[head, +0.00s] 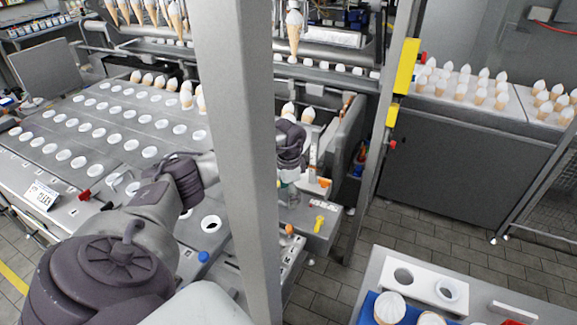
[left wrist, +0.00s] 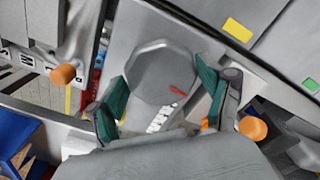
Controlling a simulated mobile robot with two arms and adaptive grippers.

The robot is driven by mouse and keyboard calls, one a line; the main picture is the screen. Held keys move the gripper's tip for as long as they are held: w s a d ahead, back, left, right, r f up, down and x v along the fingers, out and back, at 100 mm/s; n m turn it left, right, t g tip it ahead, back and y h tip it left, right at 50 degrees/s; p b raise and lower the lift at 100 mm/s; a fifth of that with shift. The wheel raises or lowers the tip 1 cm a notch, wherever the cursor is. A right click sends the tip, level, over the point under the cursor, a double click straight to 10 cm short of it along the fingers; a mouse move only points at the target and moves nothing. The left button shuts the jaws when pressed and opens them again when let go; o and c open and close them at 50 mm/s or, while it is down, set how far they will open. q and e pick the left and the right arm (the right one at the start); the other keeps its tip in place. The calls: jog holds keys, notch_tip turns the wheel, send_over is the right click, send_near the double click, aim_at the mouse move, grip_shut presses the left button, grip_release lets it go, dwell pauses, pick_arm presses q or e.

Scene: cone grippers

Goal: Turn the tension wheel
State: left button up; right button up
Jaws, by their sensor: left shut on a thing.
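The tension wheel (left wrist: 152,68) is a grey, many-sided knob with a red mark and a white scale beside its lower edge, seen in the left wrist view. My left gripper (left wrist: 160,80) has a green-padded finger on each side of it and is shut on the wheel. In the head view my left gripper (head: 291,188) is at the machine's right end, partly behind a grey post. I cannot make out the wheel there. My right gripper is not in view.
The grey post (head: 238,150) stands close in front, crossing my left arm's view. The machine's plate (head: 110,125) holds rows of white-rimmed holes to the left. Yellow (head: 319,224) and orange parts sit near the gripper. A cone-filled conveyor (head: 480,125) is right; a tray table (head: 400,260) lower right.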

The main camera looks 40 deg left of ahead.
pick_arm(q)
jog(key=shift+a+r, duration=0.1)
jog(key=o, duration=1.1)
notch_tip(320, 180, up, 12)
jog(key=shift+f, duration=0.1)
dwell(0.3)
